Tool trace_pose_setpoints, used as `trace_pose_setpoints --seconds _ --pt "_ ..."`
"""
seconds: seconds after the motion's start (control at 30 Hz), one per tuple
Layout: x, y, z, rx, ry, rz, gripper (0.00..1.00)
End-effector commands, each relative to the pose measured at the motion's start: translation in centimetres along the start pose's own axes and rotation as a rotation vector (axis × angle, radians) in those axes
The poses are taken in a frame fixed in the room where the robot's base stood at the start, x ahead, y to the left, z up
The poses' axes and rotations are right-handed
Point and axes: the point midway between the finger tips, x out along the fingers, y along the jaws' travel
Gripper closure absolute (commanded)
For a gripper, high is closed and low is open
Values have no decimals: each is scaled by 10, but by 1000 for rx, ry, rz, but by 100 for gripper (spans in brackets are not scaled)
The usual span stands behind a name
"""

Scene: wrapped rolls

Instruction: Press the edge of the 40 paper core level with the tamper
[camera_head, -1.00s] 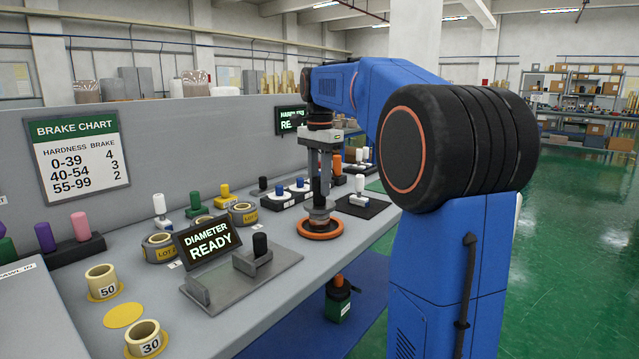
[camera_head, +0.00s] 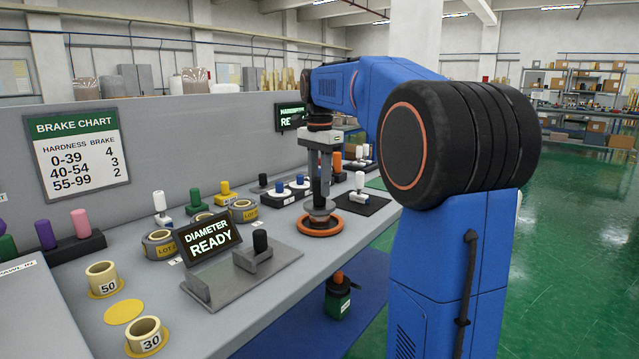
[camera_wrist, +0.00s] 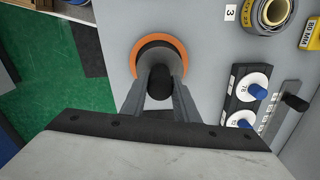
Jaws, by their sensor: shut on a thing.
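My gripper (camera_head: 320,200) points straight down at the middle of the table. In the wrist view its two fingers (camera_wrist: 160,85) are shut on a black knob-like handle (camera_wrist: 160,84), which I take to be the tamper's. Below it is a dark round base inside an orange ring (camera_wrist: 178,48), also seen in the head view (camera_head: 302,228). I cannot tell whether the base rests on the table. No core marked 40 can be made out. A core marked 50 (camera_head: 103,279) and one marked 30 (camera_head: 147,336) stand at the front left, with a bare yellow disc (camera_head: 124,312) between them.
The diameter gauge with its READY screen (camera_head: 209,241) and grey plate stands left of my gripper. Tape rolls (camera_head: 243,211), stampers and a black block with white discs (camera_head: 285,194) stand behind. A black mat (camera_head: 364,203) lies to the right. The table's front edge is near.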

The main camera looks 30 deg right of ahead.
Motion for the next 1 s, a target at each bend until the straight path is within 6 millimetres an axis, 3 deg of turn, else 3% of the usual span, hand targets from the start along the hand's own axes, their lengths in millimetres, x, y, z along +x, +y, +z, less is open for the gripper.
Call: trace_pose_setpoints --seconds 1.0 --pt "10 0 0 0 0 -1 100"
